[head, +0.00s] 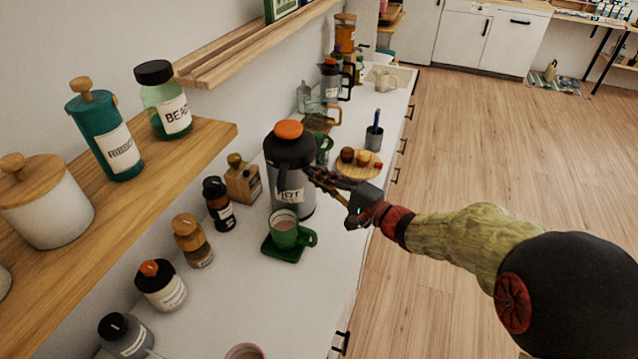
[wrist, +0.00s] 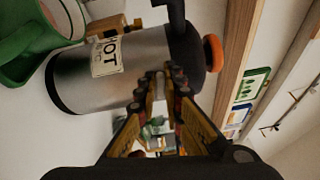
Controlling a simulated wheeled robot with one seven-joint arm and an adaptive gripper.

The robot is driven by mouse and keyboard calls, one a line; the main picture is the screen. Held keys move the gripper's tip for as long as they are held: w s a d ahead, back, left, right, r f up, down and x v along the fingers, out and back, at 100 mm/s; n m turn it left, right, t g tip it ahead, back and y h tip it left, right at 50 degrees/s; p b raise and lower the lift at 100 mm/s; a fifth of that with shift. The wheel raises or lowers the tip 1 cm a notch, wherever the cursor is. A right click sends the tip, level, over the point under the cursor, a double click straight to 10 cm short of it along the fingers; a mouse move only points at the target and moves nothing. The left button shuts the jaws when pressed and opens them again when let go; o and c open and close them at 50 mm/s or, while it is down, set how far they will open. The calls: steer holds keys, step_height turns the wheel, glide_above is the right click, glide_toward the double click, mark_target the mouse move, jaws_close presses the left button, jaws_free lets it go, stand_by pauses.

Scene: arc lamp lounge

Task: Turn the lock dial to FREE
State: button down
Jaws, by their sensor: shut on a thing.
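A steel carafe (head: 290,185) with a black top, an orange cap (head: 288,129) and a label ending in "OT" stands upright on the white counter. In the wrist view the carafe (wrist: 95,82) lies sideways, its label reading "HOT" and its orange cap (wrist: 213,53) at right. My gripper (head: 313,174) reaches its upper side from the right. In the wrist view my gripper's fingertips (wrist: 165,80) are close together at the black collar, shut on a small part there, which looks like the lock dial. The fingers mostly hide it. I cannot read any FREE mark or the dial's setting.
A green mug (head: 285,235) on a green coaster stands close in front of the carafe. A round wooden board (head: 358,167) lies behind my gripper. A wooden shelf (head: 215,137) overhangs the left side.

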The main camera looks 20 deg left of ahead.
steer(key=shift+f+n, duration=0.15)
steer(key=shift+n, duration=0.65)
steer(key=c, duration=1.9)
jaws_free()
steer(key=shift+d, duration=0.1)
steer(key=v, duration=1.2)
